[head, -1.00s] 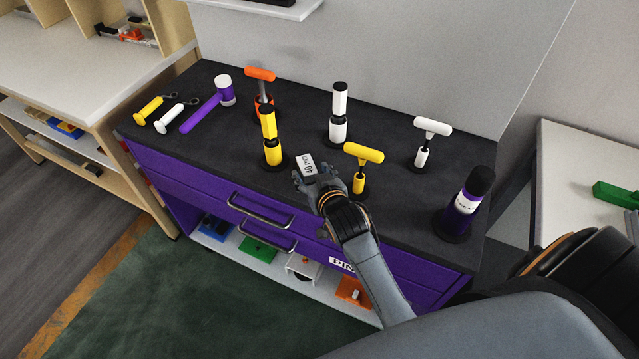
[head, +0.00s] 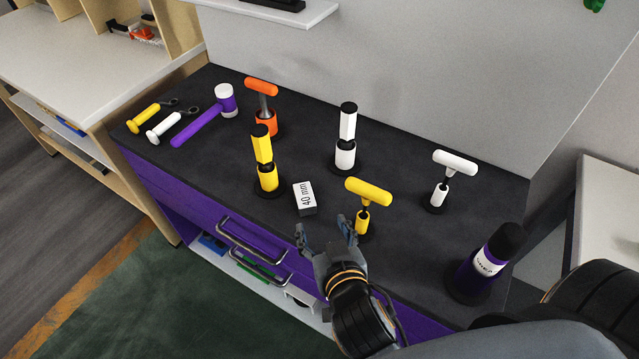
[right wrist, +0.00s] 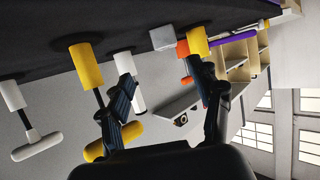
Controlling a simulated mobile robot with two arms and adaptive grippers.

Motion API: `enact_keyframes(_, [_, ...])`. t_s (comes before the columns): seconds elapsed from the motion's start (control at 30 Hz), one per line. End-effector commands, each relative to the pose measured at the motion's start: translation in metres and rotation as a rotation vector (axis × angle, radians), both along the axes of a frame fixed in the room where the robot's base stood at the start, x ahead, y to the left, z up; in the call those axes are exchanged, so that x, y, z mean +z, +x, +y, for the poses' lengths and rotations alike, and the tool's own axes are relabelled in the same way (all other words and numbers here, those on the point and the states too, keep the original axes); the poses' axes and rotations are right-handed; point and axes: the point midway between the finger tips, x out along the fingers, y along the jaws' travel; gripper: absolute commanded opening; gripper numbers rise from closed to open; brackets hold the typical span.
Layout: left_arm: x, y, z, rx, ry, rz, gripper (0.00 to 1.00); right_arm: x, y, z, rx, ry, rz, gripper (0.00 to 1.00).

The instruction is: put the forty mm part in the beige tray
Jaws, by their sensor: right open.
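The forty mm part is a small white block with dark sides (head: 305,198), marked "40 mm". It sits on the black bench top between the yellow screwdriver and the yellow T-handle tool. My right gripper (head: 327,234) is open and empty near the bench's front edge, apart from the block and on its near side. In the right wrist view, which is upside down, the block (right wrist: 163,38) shows beyond and between the spread fingers (right wrist: 165,88). I cannot make out a beige tray in any view. My left gripper is not in view.
The yellow T-handle tool (head: 367,191) stands close right of the block, the yellow screwdriver (head: 267,178) close left. A white screwdriver (head: 345,153) and white T-handle (head: 455,163) stand behind. A purple bottle-like tool (head: 482,262) stands at right. Purple drawers have protruding handles (head: 252,240).

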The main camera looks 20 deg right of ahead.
Motion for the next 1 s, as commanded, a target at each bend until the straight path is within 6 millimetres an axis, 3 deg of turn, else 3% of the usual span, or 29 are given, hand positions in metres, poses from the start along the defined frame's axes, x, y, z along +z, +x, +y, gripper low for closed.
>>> enact_keyframes(0.17, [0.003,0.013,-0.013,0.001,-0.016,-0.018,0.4,-0.001,0.008,0.003,-0.003,0.002,-0.005,0.64])
enact_keyframes(0.4, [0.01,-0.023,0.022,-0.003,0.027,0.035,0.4,-0.018,0.052,-0.003,-0.004,0.002,-0.006,0.64])
enact_keyframes(0.53, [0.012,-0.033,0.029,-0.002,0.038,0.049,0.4,-0.026,0.068,-0.004,-0.003,0.002,-0.004,0.64])
enact_keyframes(0.73, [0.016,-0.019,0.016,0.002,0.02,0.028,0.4,-0.03,0.08,-0.005,-0.004,0.004,-0.004,0.64])
enact_keyframes(0.9, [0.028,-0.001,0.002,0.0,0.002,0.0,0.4,-0.035,0.105,-0.004,-0.004,0.001,-0.004,0.64])
enact_keyframes(1.0, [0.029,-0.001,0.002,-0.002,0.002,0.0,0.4,-0.043,0.117,-0.006,-0.003,0.003,-0.002,0.64])
